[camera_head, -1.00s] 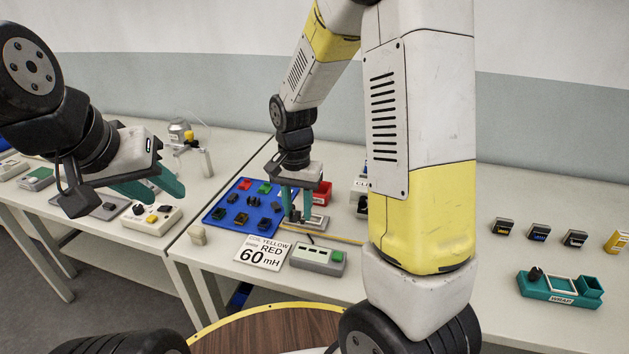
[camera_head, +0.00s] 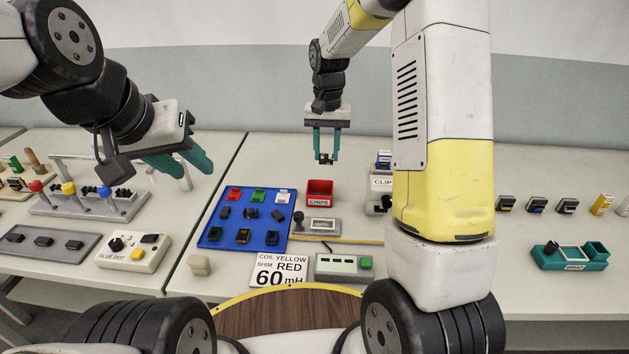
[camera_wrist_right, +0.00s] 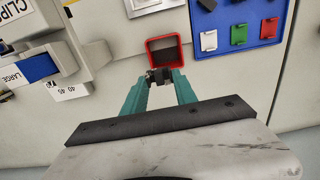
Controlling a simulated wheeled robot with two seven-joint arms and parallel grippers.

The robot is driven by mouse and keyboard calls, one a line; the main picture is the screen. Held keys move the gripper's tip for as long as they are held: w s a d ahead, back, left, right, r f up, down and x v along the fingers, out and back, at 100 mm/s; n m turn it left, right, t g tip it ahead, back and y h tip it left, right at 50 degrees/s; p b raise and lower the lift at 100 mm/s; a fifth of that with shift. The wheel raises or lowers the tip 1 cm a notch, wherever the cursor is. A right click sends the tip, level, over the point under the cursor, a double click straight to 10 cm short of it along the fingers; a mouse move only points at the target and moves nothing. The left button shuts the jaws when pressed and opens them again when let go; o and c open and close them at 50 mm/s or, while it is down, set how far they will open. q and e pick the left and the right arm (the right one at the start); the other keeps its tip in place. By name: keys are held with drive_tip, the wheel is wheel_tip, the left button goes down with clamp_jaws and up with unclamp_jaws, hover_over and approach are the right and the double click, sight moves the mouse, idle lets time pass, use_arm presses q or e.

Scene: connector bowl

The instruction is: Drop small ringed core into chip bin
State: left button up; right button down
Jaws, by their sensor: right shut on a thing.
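My right gripper (camera_head: 326,158) is shut on a small dark core (camera_wrist_right: 160,76), held between its green fingertips. The core's rings are too small to make out. The red chip bin (camera_head: 320,186), labelled CHIPS, stands on the table below the gripper. In the right wrist view the bin (camera_wrist_right: 149,56) shows just beyond the fingertips, and the core overlaps its near rim in the picture. The core appears above the bin, apart from the table. My left gripper (camera_head: 182,164) is open and empty over the left table, its green fingers apart.
A blue tray (camera_head: 210,236) with several small parts lies left of the bin. A grey gauge fixture (camera_head: 323,226) is in front of it. A CLIPS dispenser (camera_head: 381,184) stands to its right. A sign (camera_head: 279,270) and a meter box (camera_head: 337,267) lie nearer me.

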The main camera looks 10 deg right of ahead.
drive_tip(key=shift+f, duration=1.4)
drive_tip(key=c, duration=0.9)
unclamp_jaws()
drive_tip(key=shift+r, duration=0.15)
wheel_tip(320, 180, up, 8)
drive_tip(key=shift+f, duration=0.2)
